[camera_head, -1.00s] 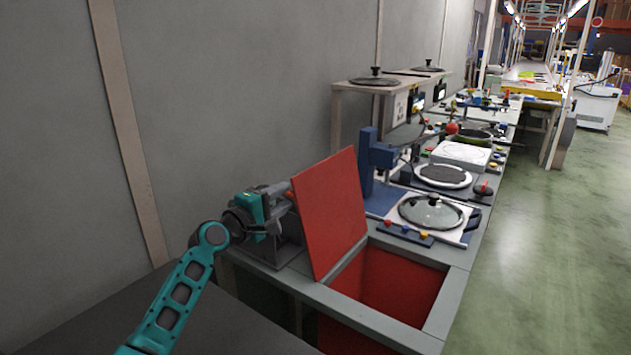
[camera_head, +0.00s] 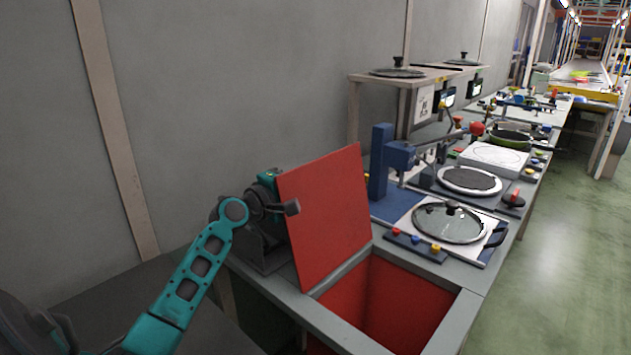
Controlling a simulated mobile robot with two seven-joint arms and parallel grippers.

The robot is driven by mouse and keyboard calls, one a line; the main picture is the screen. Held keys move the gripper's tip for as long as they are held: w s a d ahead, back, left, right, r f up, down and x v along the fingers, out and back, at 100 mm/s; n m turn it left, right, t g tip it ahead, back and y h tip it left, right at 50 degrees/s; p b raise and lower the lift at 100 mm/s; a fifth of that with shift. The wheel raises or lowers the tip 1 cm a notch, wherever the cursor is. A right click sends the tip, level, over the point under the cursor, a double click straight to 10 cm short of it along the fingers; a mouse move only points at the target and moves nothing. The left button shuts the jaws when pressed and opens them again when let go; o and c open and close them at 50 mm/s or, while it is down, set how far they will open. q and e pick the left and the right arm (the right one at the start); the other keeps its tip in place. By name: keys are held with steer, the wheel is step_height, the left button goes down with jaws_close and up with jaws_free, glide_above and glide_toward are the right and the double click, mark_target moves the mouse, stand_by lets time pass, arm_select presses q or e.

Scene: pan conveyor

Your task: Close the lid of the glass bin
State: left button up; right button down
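The red lid (camera_head: 328,217) stands raised and leaning along the left side of the bin opening. The bin (camera_head: 405,303) is a red-walled, open well set in the grey counter frame. My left arm comes in teal from the lower left. The dark end of my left gripper (camera_head: 291,207) is at the lid's left edge, overlapping it in the picture. I cannot tell whether it touches the lid. Its fingers are too small and dark to show whether they are open. My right gripper is not in view.
Behind the bin are a blue stand (camera_head: 380,163), a glass pan lid (camera_head: 449,222) and a strip with coloured buttons (camera_head: 416,245). A grey wall (camera_head: 230,90) runs along the left. The green floor (camera_head: 560,260) is open at right.

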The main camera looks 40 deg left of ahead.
arm_select(q)
steer(key=shift+c, duration=0.5)
steer(key=c, duration=0.5)
jaws_close()
